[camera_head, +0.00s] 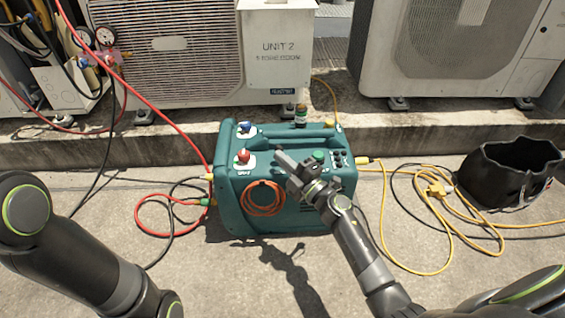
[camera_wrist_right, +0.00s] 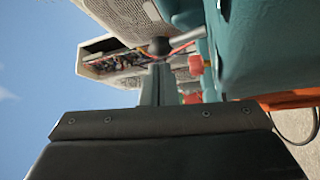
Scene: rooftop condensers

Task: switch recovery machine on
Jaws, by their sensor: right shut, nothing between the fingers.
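The recovery machine (camera_head: 290,212) is a teal box standing on the concrete in the middle of the head view. Its top has a red knob (camera_head: 243,157), a blue knob (camera_head: 245,127) and a green button (camera_head: 319,155) beside a small dark panel (camera_head: 339,158). My right gripper (camera_head: 283,159) is shut and empty over the near part of the top, between the red knob and the green button. I cannot tell if it touches. Its closed fingers show in the right wrist view (camera_wrist_right: 157,83), with the teal casing (camera_wrist_right: 265,45) to their right. My left gripper is out of view.
Condensers (camera_head: 180,50) stand on a concrete ledge behind the machine, with gauges (camera_head: 105,37) at upper left. Red and black hoses (camera_head: 150,215) lie at left. A yellow cord (camera_head: 435,190) and a black bucket (camera_head: 508,175) are at right.

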